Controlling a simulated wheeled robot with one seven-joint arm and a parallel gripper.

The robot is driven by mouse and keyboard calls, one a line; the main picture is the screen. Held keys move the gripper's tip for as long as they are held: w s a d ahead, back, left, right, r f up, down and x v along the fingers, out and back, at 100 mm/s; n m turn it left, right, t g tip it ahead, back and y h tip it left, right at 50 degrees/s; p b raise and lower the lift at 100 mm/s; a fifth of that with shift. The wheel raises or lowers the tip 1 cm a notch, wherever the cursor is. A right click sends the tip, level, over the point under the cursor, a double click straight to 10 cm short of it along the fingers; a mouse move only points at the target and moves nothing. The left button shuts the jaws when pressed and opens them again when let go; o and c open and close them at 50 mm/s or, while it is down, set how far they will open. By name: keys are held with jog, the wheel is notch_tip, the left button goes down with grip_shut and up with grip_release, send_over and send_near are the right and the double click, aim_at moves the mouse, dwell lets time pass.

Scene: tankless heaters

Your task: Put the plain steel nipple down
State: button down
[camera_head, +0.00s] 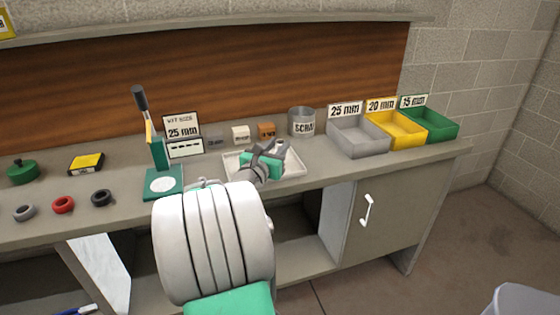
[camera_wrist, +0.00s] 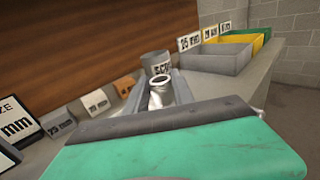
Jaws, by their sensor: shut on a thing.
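My gripper (camera_head: 272,156) is over the white tray (camera_head: 293,174) on the workbench in the head view. In the wrist view a pale, silvery ring-ended piece, the steel nipple (camera_wrist: 160,92), shows between the grey fingers (camera_wrist: 162,95) beyond the green gripper body. The fingers are shut on it. The nipple's lower part is hidden by the gripper body. In the head view my gripper hides most of the nipple, and I cannot tell whether it touches the tray.
A scrap can (camera_head: 302,122) stands behind the tray. Grey (camera_head: 358,138), yellow (camera_head: 400,130) and green (camera_head: 432,124) bins labelled 25, 20 and 15 mm stand to the right. A green press stand (camera_head: 163,180) and size sign (camera_head: 182,127) stand left. Small blocks line the back.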

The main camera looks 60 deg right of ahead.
jog(key=f, duration=0.2)
jog(key=d+f+b, duration=0.1)
jog(key=f, duration=0.1)
jog(key=shift+s+f, duration=0.15)
jog(key=shift+s, duration=0.05)
jog(key=c, duration=1.1)
grip_release()
jog(key=shift+a, duration=0.3)
jog(key=a, duration=1.1)
jog(key=shift+s+a, duration=0.25)
jog(key=shift+s, duration=0.15)
